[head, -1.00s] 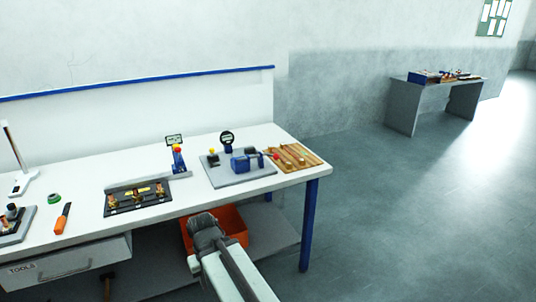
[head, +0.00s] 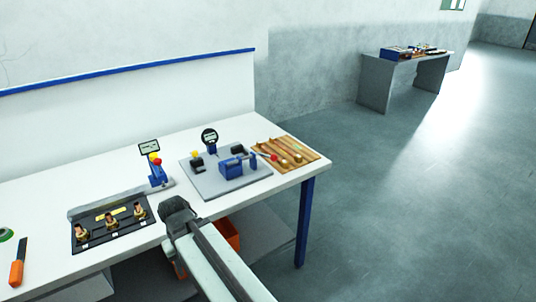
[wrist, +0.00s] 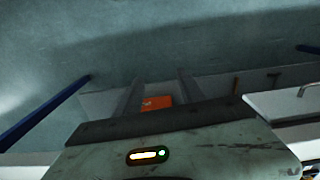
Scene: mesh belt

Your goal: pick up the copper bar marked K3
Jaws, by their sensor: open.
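No copper bar with a readable K3 mark shows. A black tray (head: 112,224) on the bench holds three upright copper-coloured pieces, at its left (head: 81,231), middle (head: 110,220) and right (head: 140,210). Small white labels lie in front of them, too small to read. My gripper (head: 172,206) is at the bench's front edge, just right of the tray, with nothing seen in it. In the wrist view my open gripper (wrist: 158,92) points at the space under the bench, away from the copper pieces.
A wooden rack (head: 286,153) lies at the bench's right end. A blue stand (head: 157,170) is behind the tray. An orange bin (wrist: 155,103) sits below.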

